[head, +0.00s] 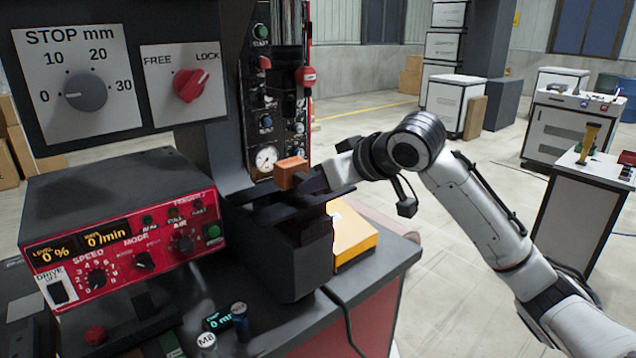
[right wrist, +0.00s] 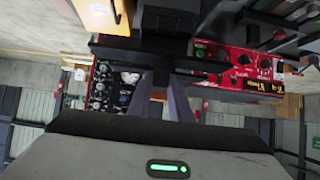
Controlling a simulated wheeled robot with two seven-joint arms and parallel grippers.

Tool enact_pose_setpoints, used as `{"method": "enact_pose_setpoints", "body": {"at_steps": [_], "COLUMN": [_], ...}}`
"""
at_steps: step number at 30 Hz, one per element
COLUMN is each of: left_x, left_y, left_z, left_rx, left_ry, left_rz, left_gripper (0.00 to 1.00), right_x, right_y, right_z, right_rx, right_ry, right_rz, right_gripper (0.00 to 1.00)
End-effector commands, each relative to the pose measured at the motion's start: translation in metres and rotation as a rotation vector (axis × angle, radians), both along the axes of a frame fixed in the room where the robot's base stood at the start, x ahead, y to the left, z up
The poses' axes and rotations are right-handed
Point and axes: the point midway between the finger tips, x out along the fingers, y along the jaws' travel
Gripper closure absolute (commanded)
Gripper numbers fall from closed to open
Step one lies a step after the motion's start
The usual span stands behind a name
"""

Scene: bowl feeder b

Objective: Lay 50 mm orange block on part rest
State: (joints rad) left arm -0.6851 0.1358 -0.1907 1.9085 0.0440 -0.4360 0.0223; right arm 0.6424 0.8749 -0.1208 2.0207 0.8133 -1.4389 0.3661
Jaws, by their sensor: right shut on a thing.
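The orange block (head: 292,171) shows in the head view, above a dark ledge (head: 272,217) at the machine's front. My right gripper (head: 308,180) reaches in from the right and is shut on the block. My left gripper is out of view.
A red control box (head: 125,240) stands left of the ledge. A panel with a gauge (head: 265,158) rises behind the block. A yellow-orange box (head: 352,236) lies right of the ledge.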

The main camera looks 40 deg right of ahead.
Motion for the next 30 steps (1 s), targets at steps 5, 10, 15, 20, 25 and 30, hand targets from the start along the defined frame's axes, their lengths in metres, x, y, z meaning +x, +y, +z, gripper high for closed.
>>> {"method": "enact_pose_setpoints", "body": {"at_steps": [5, 10, 15, 20, 25, 30], "left_x": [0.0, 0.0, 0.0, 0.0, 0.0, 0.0], "left_y": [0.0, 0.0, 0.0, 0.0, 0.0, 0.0], "left_z": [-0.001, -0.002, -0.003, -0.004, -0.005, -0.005], "left_rx": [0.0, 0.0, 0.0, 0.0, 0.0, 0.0], "left_ry": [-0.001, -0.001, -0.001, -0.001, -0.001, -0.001], "left_rz": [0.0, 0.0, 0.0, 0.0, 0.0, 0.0], "left_gripper": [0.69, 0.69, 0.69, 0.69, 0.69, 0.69], "right_x": [0.0, 0.0, 0.0, 0.0, 0.0, 0.0], "right_y": [0.0, 0.0, 0.0, 0.0, 0.0, 0.0], "right_z": [-0.001, -0.004, -0.008, -0.01, -0.013, -0.014], "right_rx": [0.0, 0.0, 0.0, 0.0, 0.0, 0.0], "right_ry": [-0.009, -0.008, -0.007, -0.008, -0.008, -0.008], "right_rz": [-0.001, -0.001, -0.001, -0.001, -0.001, -0.001], "right_gripper": [1.0, 1.0, 1.0, 1.0, 1.0, 0.66]}}
